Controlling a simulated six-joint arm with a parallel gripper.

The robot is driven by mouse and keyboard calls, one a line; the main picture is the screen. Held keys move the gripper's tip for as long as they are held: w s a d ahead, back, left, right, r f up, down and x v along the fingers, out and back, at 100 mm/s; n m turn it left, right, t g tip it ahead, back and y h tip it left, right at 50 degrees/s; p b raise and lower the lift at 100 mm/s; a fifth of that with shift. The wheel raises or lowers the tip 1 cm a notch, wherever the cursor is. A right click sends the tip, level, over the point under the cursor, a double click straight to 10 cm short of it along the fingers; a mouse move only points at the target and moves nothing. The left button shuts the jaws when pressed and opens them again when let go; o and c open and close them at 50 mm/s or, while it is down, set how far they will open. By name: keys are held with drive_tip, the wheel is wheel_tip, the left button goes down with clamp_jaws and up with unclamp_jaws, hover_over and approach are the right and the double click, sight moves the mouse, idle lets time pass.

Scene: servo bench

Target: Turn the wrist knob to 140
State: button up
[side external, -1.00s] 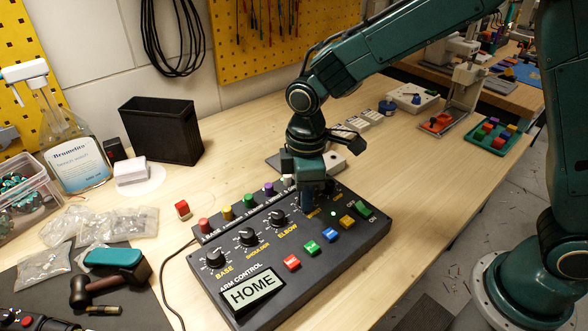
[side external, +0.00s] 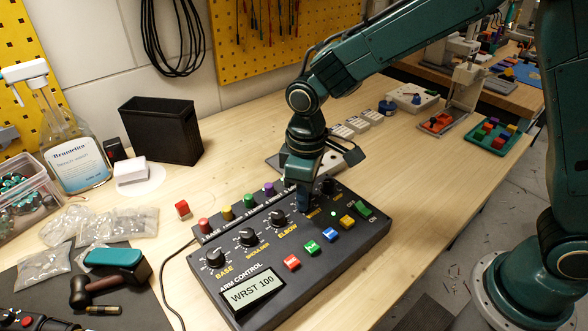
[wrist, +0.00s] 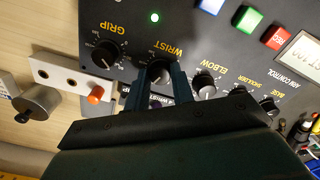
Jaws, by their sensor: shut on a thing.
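The arm control box (side external: 235,303) lies on the bench, and its display (side external: 252,290) reads "WRST 100". My gripper (side external: 304,206) points down at the wrist knob's place on the box. In the wrist view my gripper (wrist: 160,72) has its two fingers on either side of the wrist knob (wrist: 160,75), below the WRIST label, and is shut on it. The knob's pointer is hidden by the fingers. The elbow knob (side external: 277,218), shoulder knob (side external: 248,237) and base knob (side external: 215,258) stand in a row to the left. The grip knob (wrist: 106,53) is beside it.
Colored buttons line the box's front, including a red one (side external: 292,262). Several colored capped knobs, such as a green one (side external: 248,201), stand along its back. A black bin (side external: 160,130) and bottle (side external: 75,155) are behind.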

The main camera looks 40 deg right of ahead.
drive_tip(key=m, duration=0.5)
drive_tip(key=shift+m, duration=0.3)
drive_tip(key=m, duration=0.4)
drive_tip(key=shift+m, duration=0.4)
drive_tip(key=o, duration=1)
drive_tip(key=shift+r, duration=0.15)
wheel_tip(320, 180, up, 14)
drive_tip(key=shift+f, duration=0.2)
drive_tip(key=shift+d, duration=0.1)
